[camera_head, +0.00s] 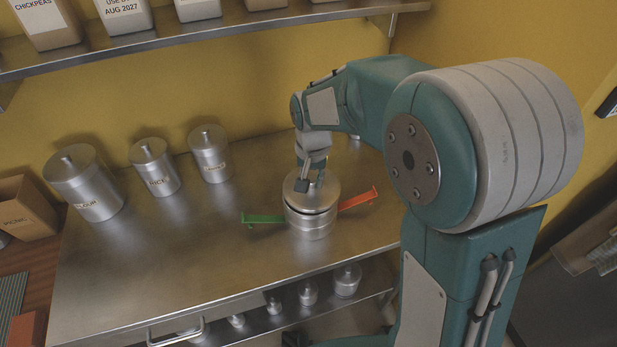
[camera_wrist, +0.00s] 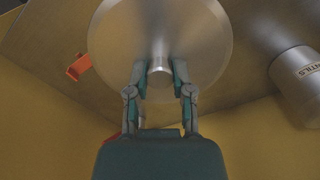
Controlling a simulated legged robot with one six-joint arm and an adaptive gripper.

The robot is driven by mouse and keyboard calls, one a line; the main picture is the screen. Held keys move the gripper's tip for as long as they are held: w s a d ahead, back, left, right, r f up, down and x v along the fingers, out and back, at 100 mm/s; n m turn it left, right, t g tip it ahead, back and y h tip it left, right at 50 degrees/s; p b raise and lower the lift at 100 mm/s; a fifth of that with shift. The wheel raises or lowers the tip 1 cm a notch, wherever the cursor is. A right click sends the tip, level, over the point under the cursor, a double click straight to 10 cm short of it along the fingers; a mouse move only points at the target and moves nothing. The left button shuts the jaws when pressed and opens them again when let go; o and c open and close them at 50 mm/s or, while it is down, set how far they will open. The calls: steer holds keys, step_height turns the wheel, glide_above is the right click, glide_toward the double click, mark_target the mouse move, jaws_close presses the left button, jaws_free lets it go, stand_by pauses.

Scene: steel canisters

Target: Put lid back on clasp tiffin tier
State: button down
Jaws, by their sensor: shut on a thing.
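The clasp tiffin tier (camera_head: 310,225) is a round steel container standing on the steel counter. A green clasp (camera_head: 262,219) sticks out to its left and an orange clasp (camera_head: 357,199) to its right, both swung outward. The round steel lid (camera_head: 325,186) is over the tier's top, with a slight tilt or gap; I cannot tell if it is seated. My gripper (camera_head: 309,184) is above it. In the wrist view my gripper (camera_wrist: 160,72) is shut on the knob of the lid (camera_wrist: 125,40). The orange clasp (camera_wrist: 79,67) also shows there, while the green one is hidden.
Steel canisters, marked rice (camera_head: 155,168) among them, stand at the back left of the counter (camera_head: 190,255). One canister (camera_wrist: 300,82) is at the wrist view's right. A shelf (camera_head: 190,38) with boxes hangs above. The counter's front left is clear.

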steer(key=shift+d, duration=0.1)
steer(key=shift+a, duration=0.7)
steer(key=shift+d, duration=0.1)
steer(key=shift+d+r, duration=0.1)
steer(key=shift+d, duration=0.2)
stand_by(0.4)
steer(key=shift+f, duration=0.2)
stand_by(0.8)
steer(key=shift+c, duration=2.1)
jaws_free()
steer(key=o, duration=0.4)
